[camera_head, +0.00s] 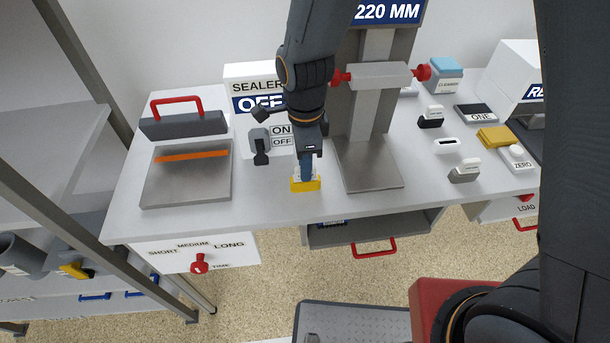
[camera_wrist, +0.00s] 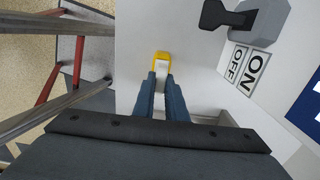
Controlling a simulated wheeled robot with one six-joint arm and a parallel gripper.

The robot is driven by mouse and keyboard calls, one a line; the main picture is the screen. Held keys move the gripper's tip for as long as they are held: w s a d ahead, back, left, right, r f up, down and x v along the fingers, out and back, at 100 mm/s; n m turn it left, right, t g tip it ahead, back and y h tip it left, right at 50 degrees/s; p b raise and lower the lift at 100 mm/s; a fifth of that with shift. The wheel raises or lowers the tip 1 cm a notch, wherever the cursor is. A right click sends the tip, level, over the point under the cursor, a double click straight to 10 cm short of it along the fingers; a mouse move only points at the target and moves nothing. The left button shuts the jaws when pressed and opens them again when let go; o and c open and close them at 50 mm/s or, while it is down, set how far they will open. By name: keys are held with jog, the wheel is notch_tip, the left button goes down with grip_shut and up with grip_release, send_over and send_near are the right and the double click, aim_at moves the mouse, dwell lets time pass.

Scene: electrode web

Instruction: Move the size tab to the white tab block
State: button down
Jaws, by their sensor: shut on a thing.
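My gripper (camera_head: 306,174) points down over the table, left of the size gauge column, and its blue fingers are shut on a small white tab. In the wrist view the tab (camera_wrist: 162,69) shows pale between the fingertips (camera_wrist: 161,78). It sits within or right against a yellow block (camera_head: 305,185); I cannot tell whether it is still seated. The yellow block also shows in the wrist view (camera_wrist: 162,55). The white tab block (camera_head: 447,145), with a dark slot in its top, lies to the right beyond the column; the slot looks empty.
The grey column (camera_head: 372,95) with red knobs and base plate (camera_head: 368,165) stands between my gripper and the white block. Black (camera_head: 431,118) and grey (camera_head: 464,171) blocks, each with a white top, flank the white block. A switch (camera_head: 260,145) is left of my gripper.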

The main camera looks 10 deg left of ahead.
jog(key=shift+r+p, duration=0.55)
jog(key=shift+p, duration=0.05)
dwell(0.4)
jog(key=shift+r+p, duration=1.8)
jog(key=shift+r, duration=0.05)
